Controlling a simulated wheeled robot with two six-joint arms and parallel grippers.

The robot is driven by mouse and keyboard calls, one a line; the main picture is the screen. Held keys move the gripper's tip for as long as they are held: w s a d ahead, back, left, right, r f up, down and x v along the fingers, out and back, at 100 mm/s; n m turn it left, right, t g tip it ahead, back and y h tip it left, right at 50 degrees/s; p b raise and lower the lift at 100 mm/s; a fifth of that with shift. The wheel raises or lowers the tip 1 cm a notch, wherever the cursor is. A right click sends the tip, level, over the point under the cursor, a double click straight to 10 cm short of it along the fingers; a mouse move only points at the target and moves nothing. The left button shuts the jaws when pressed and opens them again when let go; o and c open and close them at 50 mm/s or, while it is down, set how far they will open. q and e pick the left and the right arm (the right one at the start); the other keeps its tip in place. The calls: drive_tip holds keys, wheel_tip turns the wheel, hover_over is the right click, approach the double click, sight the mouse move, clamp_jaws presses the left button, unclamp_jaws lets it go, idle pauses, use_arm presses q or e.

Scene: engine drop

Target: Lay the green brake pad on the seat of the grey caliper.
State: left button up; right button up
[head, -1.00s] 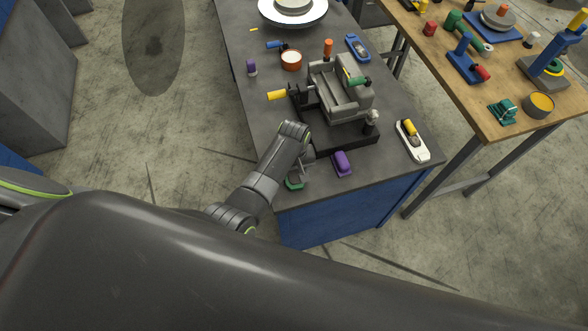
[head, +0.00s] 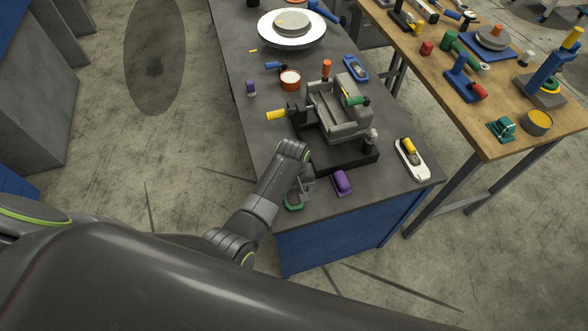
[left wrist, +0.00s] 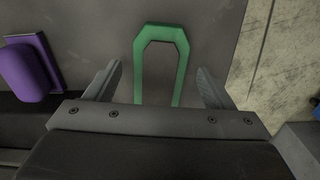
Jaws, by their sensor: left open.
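The green brake pad (head: 294,205) lies on the dark tabletop near the front edge, left of a purple piece. In the left wrist view it shows as a green outline (left wrist: 162,31) with a grey middle. My left gripper (head: 302,188) is open at the pad. In the left wrist view its two fingers (left wrist: 158,85) stand apart, one to each side of the pad, with gaps; the pad's near end is hidden by the gripper body. The grey caliper (head: 345,127) appears to be the grey block on a black base, beyond my gripper. My right gripper is not in view.
The purple piece (head: 341,183) lies right of my gripper. A white holder with a yellow part (head: 411,158) stands near the right edge. An orange-rimmed cup (head: 290,80) and a round white plate (head: 291,29) stand farther back. A wooden bench (head: 480,128) is at the right.

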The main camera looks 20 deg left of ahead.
use_arm(q)
wheel_tip(320, 180, up, 17)
drive_tip(key=shift+s+d, duration=0.15)
drive_tip(key=shift+d, duration=0.05)
drive_tip(key=shift+f, duration=0.15)
